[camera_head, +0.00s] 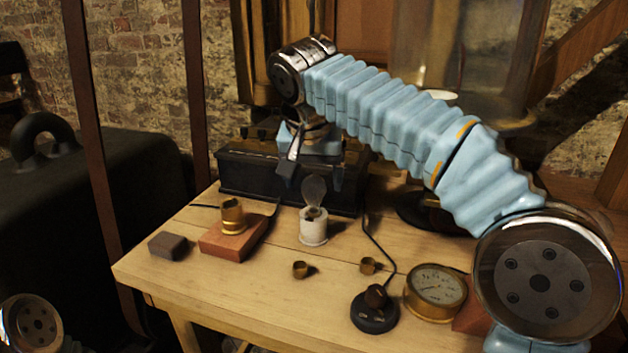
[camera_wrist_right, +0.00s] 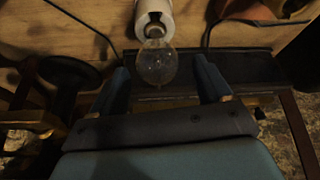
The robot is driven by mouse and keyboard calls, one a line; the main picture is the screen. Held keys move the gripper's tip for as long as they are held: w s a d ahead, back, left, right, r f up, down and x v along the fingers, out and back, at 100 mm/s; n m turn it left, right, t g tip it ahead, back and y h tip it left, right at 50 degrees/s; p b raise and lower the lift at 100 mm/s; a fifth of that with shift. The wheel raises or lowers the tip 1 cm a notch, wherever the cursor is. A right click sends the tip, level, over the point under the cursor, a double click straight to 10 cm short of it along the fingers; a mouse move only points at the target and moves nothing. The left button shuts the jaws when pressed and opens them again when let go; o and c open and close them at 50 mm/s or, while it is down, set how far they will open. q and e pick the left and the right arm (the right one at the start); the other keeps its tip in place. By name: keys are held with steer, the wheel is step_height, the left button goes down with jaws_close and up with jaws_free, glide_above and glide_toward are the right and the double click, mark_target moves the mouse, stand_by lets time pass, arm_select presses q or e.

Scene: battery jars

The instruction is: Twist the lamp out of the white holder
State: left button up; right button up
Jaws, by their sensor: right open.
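The clear glass lamp (camera_head: 314,188) stands upright in the white holder (camera_head: 313,232) near the middle of the table. In the right wrist view, the lamp (camera_wrist_right: 157,66) points toward my palm, with the white holder (camera_wrist_right: 153,20) beyond it. My right gripper (camera_head: 311,175) is open, above and just behind the lamp in the head view. In the right wrist view the fingers of the gripper (camera_wrist_right: 167,78) are spread on either side of the glass, with a gap on both sides. My left gripper is out of view.
A brass socket (camera_head: 233,216) on a wooden block (camera_head: 228,239) and a dark block (camera_head: 167,246) stand left. Small brass caps (camera_head: 300,270), a black rotary switch (camera_head: 375,312) and a brass gauge (camera_head: 436,291) lie in front and right. A long black box (camera_head: 245,175) stands behind.

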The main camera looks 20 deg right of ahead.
steer(key=shift+x, duration=0.8)
steer(key=shift+c, duration=0.3)
steer(key=c, duration=1.2)
steer(key=shift+o, duration=0.2)
steer(key=shift+r, duration=1.2)
steer(key=shift+r, duration=2.5)
